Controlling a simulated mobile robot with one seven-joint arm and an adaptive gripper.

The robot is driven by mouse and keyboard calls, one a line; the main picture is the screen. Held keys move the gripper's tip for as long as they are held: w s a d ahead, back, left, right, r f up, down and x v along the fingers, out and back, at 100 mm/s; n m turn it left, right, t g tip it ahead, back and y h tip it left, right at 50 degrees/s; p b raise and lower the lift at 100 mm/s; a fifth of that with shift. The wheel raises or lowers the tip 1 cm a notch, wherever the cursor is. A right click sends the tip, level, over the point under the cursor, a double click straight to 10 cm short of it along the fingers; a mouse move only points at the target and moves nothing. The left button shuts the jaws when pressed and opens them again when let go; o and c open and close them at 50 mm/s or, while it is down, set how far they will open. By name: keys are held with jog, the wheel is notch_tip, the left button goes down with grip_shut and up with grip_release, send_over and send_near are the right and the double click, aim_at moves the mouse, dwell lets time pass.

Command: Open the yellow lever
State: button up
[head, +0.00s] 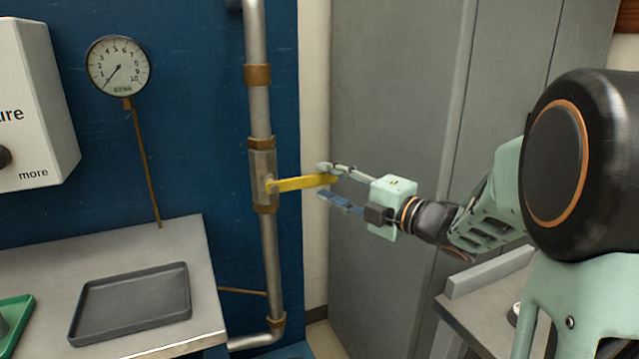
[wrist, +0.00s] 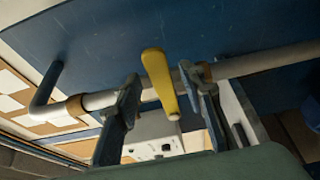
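The yellow lever (head: 300,183) sticks out to the right, roughly level, from a valve body (head: 263,178) on the upright grey pipe. My gripper (head: 327,180) is at the lever's free end, with one finger near its upper side and the other below it. In the wrist view the yellow lever (wrist: 160,82) lies between the two separated fingers of my gripper (wrist: 160,100). Gaps show between the lever and the fingers in the wrist view, so the gripper is open around the lever's end.
The grey pipe (head: 256,110) runs down the blue panel (head: 200,100). A round gauge (head: 118,66) and a white box (head: 32,110) are at the left. A bench (head: 205,270) holds a dark tray (head: 75,322). Tall grey cabinets (head: 385,100) stand behind my gripper.

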aim_at(322, 180)
jog(key=shift+x, duration=1.5)
jog(key=shift+c, duration=0.3)
grip_shut()
